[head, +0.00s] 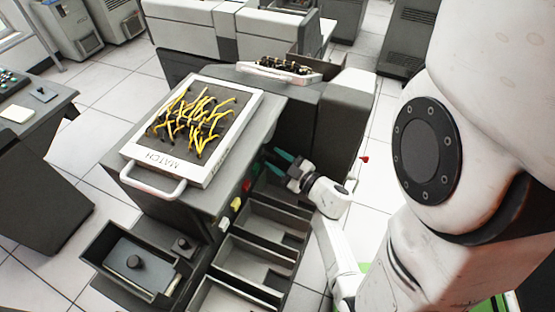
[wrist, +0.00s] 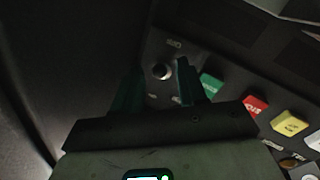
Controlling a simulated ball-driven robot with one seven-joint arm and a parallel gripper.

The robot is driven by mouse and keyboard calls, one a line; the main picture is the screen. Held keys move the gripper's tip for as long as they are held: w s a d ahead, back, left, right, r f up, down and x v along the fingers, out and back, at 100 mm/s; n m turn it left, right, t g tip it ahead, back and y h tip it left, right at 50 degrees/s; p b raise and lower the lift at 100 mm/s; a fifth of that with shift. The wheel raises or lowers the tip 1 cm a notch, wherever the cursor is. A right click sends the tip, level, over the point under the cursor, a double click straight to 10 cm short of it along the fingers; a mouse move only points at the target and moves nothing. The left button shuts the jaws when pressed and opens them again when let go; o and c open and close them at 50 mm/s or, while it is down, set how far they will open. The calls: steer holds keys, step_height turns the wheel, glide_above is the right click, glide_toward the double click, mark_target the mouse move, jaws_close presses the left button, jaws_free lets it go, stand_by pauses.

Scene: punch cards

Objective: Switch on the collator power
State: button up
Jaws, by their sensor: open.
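The collator (head: 140,200) is a grey machine with a row of trays on its front. In the wrist view, a small round metal switch (wrist: 161,70) sits on a dark plate with faint labels. My gripper (head: 275,157) is by the collator's front side at the far end of the button row. Its teal fingers are open, one on each side of the switch in the wrist view. I cannot tell whether they touch it. The switch is hidden in the head view, and its on or off position is unclear.
Beside the switch are a green button (wrist: 211,85), a red stop button (wrist: 255,105) and a yellow button (wrist: 290,124). Open grey trays (head: 262,262) jut out below. A MATCH panel (head: 150,158) with yellow wires lies on top. Dark walls are close around my gripper.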

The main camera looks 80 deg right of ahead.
steer(key=shift+c, duration=0.4)
jaws_close()
steer(key=shift+r, duration=0.1)
steer(key=p, duration=0.2)
steer(key=shift+a+r+g+p, duration=0.1)
steer(key=shift+r+g+p, duration=0.25)
steer(key=shift+r+g, duration=0.05)
steer(key=shift+r+n+g+y+p, duration=0.25)
steer(key=shift+n+g+y+p, duration=0.35)
steer(key=shift+p, duration=0.35)
steer(key=shift+w+d+r+n+g+y, duration=0.15)
steer(key=shift+r+g+y, duration=0.3)
steer(key=shift+g, duration=0.6)
steer(key=shift+w+r+n+g+y, duration=0.15)
steer(key=shift+r+g+y, duration=0.25)
steer(key=shift+g, duration=0.7)
steer(key=shift+d+r+n+g+y, duration=0.15)
steer(key=shift+r+g+y, duration=0.25)
steer(key=shift+g, duration=0.65)
steer(key=shift+a, duration=0.15)
steer(key=shift+o, duration=0.4)
jaws_free()
